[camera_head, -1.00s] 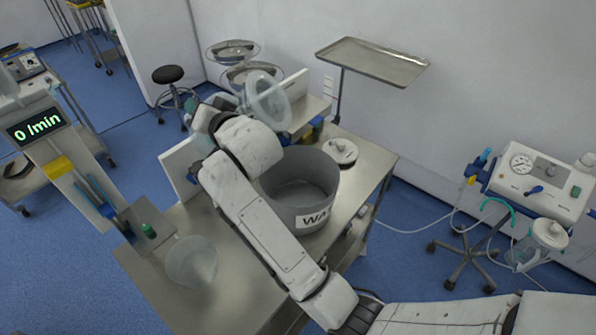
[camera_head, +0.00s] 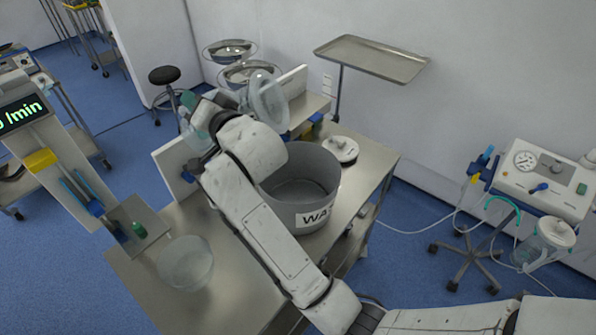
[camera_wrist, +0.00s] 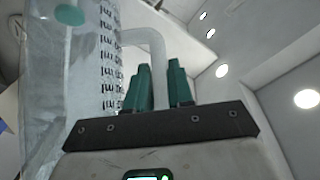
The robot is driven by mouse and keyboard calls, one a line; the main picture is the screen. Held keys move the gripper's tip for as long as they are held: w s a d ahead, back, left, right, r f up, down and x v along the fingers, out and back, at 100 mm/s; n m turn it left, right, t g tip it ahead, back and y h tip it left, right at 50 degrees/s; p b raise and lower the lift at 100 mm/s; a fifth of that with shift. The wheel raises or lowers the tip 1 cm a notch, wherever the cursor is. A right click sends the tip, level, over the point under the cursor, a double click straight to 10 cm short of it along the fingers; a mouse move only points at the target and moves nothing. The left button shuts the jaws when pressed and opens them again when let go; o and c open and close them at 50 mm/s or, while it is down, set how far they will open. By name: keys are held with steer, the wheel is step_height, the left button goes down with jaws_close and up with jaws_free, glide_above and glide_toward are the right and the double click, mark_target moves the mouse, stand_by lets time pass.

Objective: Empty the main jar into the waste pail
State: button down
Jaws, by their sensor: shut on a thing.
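My gripper (camera_wrist: 160,78) is shut on the handle of a clear jar; its green fingers sit on either side of the handle in the wrist view. The jar (camera_wrist: 108,55) has printed volume marks. In the head view the jar (camera_head: 268,102) is up beyond my arm, tipped with its wide rim facing right. It is above and behind the waste pail, and I cannot tell whether its mouth is over the pail. Its contents cannot be made out. The grey waste pail (camera_head: 318,216), labelled "WA", stands open on the steel table, partly hidden by my arm.
A clear bowl-like vessel (camera_head: 186,264) stands on the steel table (camera_head: 225,307) at the left front. A white round lid (camera_head: 340,150) lies behind the pail. White upright panels (camera_head: 170,172) stand around the table. A suction unit (camera_head: 535,180) with a lidded jar (camera_head: 553,235) stands right.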

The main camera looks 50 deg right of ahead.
steer(key=shift+s+d+f+m+t+b, duration=0.35)
steer(key=shift+s+m+t+b, duration=0.25)
steer(key=shift+b, duration=1.6)
steer(key=shift+w, duration=0.1)
steer(key=shift+d+f+b, duration=0.1)
steer(key=shift+b, duration=0.2)
steer(key=shift+s+t, duration=0.3)
steer(key=shift+d+b, duration=0.15)
steer(key=shift+b, duration=0.35)
steer(key=shift+s+d+f+m+t+h+b, duration=0.15)
steer(key=shift+s+d+m+t+b, duration=0.15)
steer(key=shift+s+b, duration=0.35)
steer(key=shift+s+d+f+m+t+h+b, duration=0.2)
steer(key=shift+s+t+b, duration=0.1)
steer(key=shift+b, duration=0.85)
